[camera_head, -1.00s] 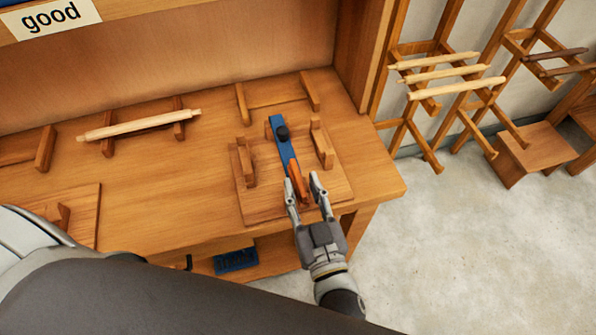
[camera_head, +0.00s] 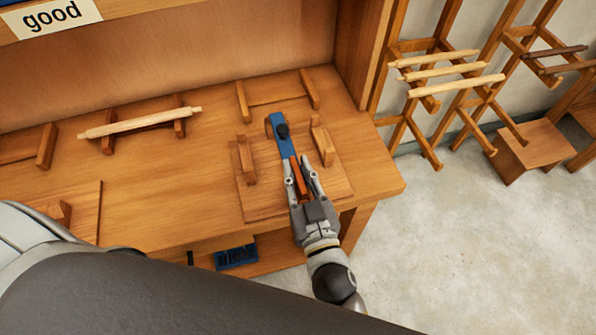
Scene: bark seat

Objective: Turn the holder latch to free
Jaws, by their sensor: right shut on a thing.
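The holder is a wooden board (camera_head: 327,180) on the bench with upright wooden blocks on its left (camera_head: 246,160) and right (camera_head: 322,142). Between the blocks lies the latch, a blue bar (camera_head: 288,148) with a black knob (camera_head: 283,130) and an orange handle (camera_head: 299,178) at its near end. My right gripper (camera_head: 301,172) reaches in from the front and is shut on the orange handle, one finger on each side. No left gripper shows.
A pale turned rod (camera_head: 140,123) rests on two wooden supports at the left of the bench (camera_head: 170,205). Another empty pair of supports (camera_head: 277,97) stands behind the holder. Racks with rods (camera_head: 455,77) stand on the floor at right. A blue crate (camera_head: 236,257) sits on the lower shelf.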

